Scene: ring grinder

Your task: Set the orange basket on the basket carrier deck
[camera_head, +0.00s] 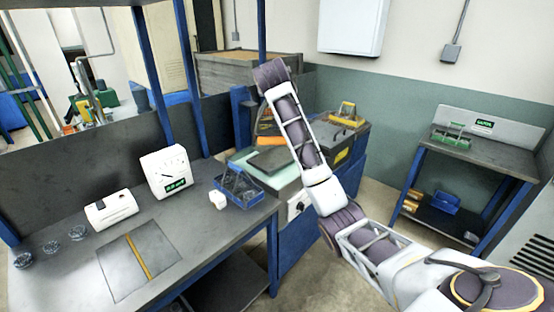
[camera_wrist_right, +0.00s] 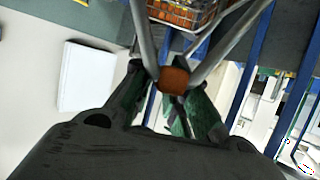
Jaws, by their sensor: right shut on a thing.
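In the right wrist view, my right gripper (camera_wrist_right: 174,92) is shut on the orange-brown grip of a metal-barred handle. The bars run up to a wire basket with orange in it (camera_wrist_right: 185,12), cut off by the top edge, which I take as the orange basket. In the head view my right arm rises through the middle, and its gripper is not clearly visible. An orange and black shape (camera_head: 267,128) shows partly behind that arm; I cannot tell whether it is the basket. I cannot identify the carrier deck for certain. My left gripper is not in view.
A blue wire basket (camera_head: 240,188), a white box with a green display (camera_head: 165,172) and a white device (camera_head: 111,208) stand on the left bench.

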